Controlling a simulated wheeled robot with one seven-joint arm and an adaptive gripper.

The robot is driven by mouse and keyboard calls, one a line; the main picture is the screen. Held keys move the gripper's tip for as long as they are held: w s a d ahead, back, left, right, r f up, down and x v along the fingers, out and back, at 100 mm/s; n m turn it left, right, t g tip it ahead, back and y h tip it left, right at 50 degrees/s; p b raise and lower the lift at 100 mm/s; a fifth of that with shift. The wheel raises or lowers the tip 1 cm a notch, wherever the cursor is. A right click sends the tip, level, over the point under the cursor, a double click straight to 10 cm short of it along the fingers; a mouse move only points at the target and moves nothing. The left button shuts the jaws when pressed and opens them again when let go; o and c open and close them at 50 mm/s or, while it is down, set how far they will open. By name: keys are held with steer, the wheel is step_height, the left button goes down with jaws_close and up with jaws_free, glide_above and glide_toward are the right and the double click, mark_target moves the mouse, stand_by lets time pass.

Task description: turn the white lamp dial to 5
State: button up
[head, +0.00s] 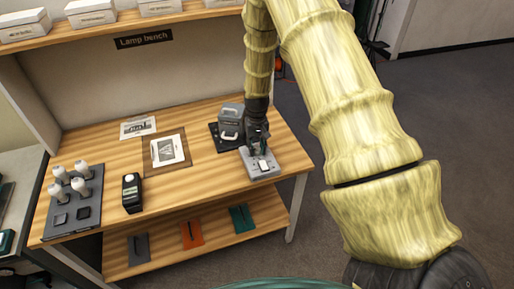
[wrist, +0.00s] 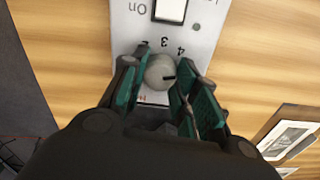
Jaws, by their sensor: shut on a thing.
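The white lamp dial (wrist: 158,70) is a round pale knob with a dark pointer line, on a light grey control box (wrist: 203,38). The fingers of my gripper (wrist: 162,85) are shut on the dial, one on each side. The pointer line faces right in the wrist view, toward the right finger. The numbers 2, 3 and 4 show upside down above the dial; the mark at the pointer's end is hidden by that finger. In the head view the control box (head: 264,170) is at the bench's front right, with my gripper (head: 257,147) over its back part.
A white rocker switch (wrist: 170,10) marked On is beside the dial. A grey device (head: 230,115) stands behind the box.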

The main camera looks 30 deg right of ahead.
mark_target(257, 148)
steer(key=shift+r+m, duration=0.1)
steer(key=shift+m, duration=0.4)
steer(key=o, duration=1)
steer(key=shift+o, duration=0.2)
step_height(257, 148, up, 12)
stand_by(0.5)
